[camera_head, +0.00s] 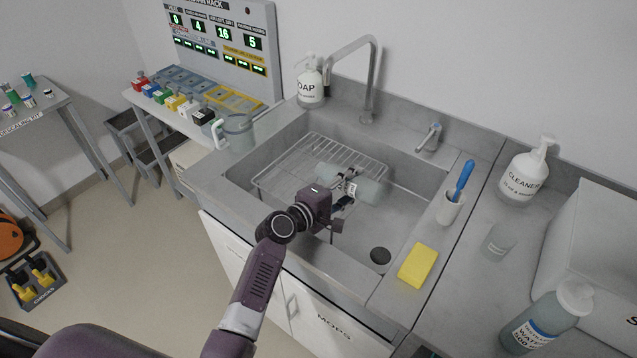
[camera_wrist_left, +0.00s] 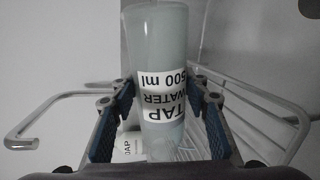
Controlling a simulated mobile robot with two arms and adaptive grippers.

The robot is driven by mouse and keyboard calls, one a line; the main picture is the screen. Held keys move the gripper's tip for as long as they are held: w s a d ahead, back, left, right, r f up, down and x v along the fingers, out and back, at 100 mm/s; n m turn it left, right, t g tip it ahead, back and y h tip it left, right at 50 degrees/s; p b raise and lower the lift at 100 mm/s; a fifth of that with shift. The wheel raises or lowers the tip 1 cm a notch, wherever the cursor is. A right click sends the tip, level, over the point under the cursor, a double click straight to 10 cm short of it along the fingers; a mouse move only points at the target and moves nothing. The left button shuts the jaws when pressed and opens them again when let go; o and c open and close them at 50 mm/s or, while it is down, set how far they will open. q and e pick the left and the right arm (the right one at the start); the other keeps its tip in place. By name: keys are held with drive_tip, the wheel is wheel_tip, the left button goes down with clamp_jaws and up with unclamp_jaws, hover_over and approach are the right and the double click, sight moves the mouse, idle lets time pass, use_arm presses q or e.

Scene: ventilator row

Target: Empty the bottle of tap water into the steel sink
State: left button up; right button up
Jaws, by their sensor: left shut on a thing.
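The tap water bottle (camera_head: 368,190) is pale and translucent, and is held on its side over the steel sink (camera_head: 335,240). Its label, "TAP WATER 500 ml", shows in the left wrist view, where the bottle (camera_wrist_left: 162,40) stands between the finger pads. My left gripper (camera_head: 346,186) is shut around the bottle's middle, inside the basin area. I cannot make out the bottle's mouth or any flowing water. The drain (camera_head: 380,256) is a dark round spot at the front right of the basin. My right gripper is out of view.
A wire rack (camera_head: 290,170) fills the basin's left part. A faucet (camera_head: 372,75), soap bottle (camera_head: 310,85) and jug (camera_head: 238,133) stand behind and left. A brush cup (camera_head: 449,208), yellow sponge (camera_head: 418,265), cleaner bottle (camera_head: 523,175) and another water bottle (camera_head: 540,323) stand right.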

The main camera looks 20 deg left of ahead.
use_arm(q)
drive_tip(key=shift+a+n, duration=0.2)
drive_tip(key=shift+n, duration=0.2)
idle(0.4)
